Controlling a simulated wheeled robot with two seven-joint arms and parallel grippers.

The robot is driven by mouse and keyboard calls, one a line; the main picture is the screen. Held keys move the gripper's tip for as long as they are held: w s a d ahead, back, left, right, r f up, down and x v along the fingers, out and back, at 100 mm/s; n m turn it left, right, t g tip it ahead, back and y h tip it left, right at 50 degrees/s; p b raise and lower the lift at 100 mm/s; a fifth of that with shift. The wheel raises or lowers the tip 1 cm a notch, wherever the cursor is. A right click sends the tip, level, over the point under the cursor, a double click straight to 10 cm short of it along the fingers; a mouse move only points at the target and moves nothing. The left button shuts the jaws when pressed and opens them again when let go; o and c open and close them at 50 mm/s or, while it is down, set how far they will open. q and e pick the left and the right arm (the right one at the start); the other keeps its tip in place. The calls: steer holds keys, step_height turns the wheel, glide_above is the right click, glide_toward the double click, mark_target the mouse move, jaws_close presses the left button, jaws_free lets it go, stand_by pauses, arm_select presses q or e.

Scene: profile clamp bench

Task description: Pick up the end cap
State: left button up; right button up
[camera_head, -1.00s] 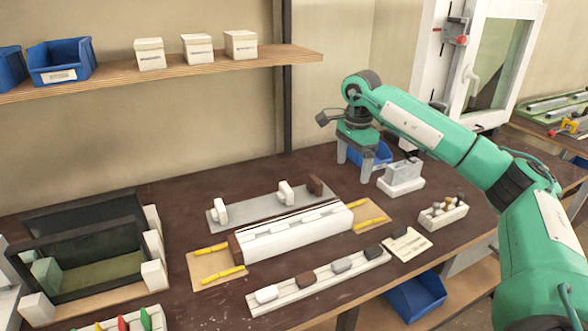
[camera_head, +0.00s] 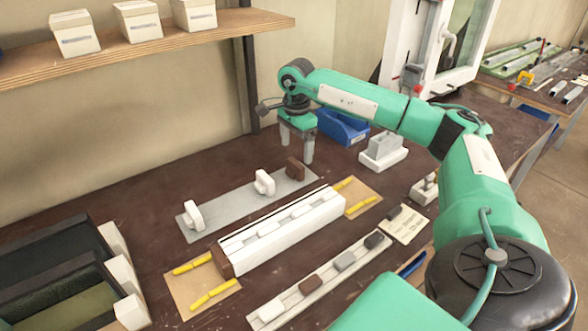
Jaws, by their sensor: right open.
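Small block-like caps lie in several places, and I cannot tell from looks alone which is the end cap. A brown block (camera_head: 294,169) stands at the right end of a grey plate (camera_head: 225,204). A brown cap (camera_head: 228,262) sits at the left end of the white profile (camera_head: 285,233). A front strip (camera_head: 291,301) carries a white cap (camera_head: 271,312), a brown cap (camera_head: 311,284), a grey cap (camera_head: 344,261) and a dark cap (camera_head: 374,240). My right gripper (camera_head: 297,152) is open, fingers down, at the brown block on the plate. Contact cannot be told. My left gripper is out of view.
Two white handles (camera_head: 264,182) stand on the grey plate. Yellow pieces (camera_head: 213,293) lie on boards at both profile ends. A blue bin (camera_head: 343,127) and a grey-and-white block (camera_head: 383,151) are near my right gripper. A shelf (camera_head: 150,40) with white boxes hangs behind.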

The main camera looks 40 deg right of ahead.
mark_target(295, 162)
steer(key=shift+f, duration=0.6)
steer(key=f, duration=0.5)
steer(key=shift+s+a+p, duration=0.1)
steer(key=shift+a+p, duration=0.25)
steer(key=shift+p, duration=0.05)
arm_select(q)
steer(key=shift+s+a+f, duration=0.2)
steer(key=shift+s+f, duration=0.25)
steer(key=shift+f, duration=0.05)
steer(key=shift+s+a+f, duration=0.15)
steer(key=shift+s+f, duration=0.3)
arm_select(e)
steer(key=shift+c, duration=0.4)
steer(key=c, duration=1)
